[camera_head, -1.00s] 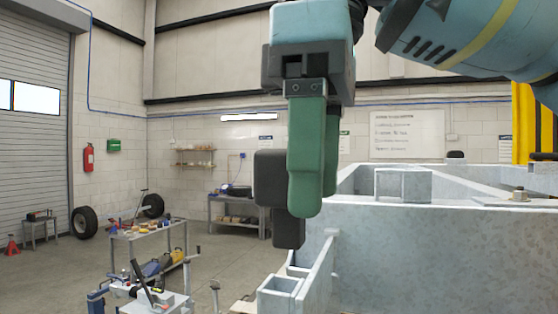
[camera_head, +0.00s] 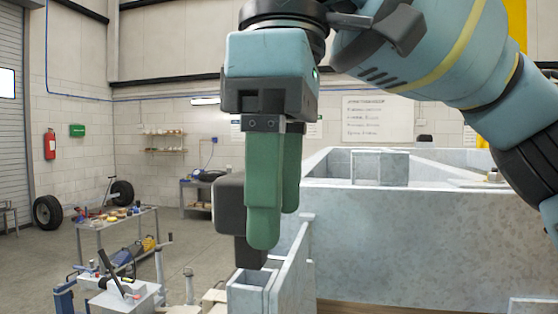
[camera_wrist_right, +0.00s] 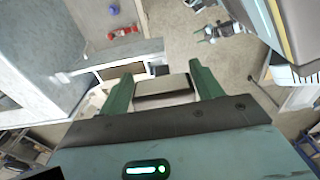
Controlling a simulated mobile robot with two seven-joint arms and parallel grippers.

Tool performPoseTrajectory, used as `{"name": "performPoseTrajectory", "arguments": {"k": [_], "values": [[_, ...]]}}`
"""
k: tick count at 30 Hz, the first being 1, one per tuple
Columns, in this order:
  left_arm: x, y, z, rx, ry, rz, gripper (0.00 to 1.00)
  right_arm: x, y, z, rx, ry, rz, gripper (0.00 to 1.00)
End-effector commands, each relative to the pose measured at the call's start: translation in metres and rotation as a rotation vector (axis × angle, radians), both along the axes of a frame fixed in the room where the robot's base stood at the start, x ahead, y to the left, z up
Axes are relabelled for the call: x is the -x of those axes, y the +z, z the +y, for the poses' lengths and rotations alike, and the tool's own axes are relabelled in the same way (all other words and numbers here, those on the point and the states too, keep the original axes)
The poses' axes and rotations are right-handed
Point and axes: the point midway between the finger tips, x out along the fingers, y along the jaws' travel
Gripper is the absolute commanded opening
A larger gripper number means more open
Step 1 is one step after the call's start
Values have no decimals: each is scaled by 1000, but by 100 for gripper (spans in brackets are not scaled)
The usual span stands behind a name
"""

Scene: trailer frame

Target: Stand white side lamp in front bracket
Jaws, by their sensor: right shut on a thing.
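My right gripper (camera_head: 270,235) points down with its green fingers shut on a dark, boxy side lamp (camera_head: 228,205). The lamp's black lower stem (camera_head: 249,253) hangs below the fingers, upright, right over the open top of a grey metal box-shaped bracket (camera_head: 248,300) on the trailer frame. I cannot tell whether the stem's end is just above or just inside the bracket. In the right wrist view part of the lamp (camera_wrist_right: 165,87) shows between the fingers. My left gripper is not in view.
The grey trailer frame (camera_head: 400,240) fills the right side, its side plate close beside the bracket. A tool trolley (camera_head: 115,225) and a workbench with tools (camera_head: 130,295) stand at the left. Open floor lies between them and the wall shelf (camera_head: 165,142).

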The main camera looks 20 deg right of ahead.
Motion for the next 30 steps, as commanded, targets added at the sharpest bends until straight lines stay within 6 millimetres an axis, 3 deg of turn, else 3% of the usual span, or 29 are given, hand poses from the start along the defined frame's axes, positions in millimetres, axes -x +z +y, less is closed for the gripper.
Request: {"name": "performPoseTrajectory", "arguments": {"k": [30], "values": [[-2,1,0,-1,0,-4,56,1,-10,-1,-3,-1,-2,38]]}}
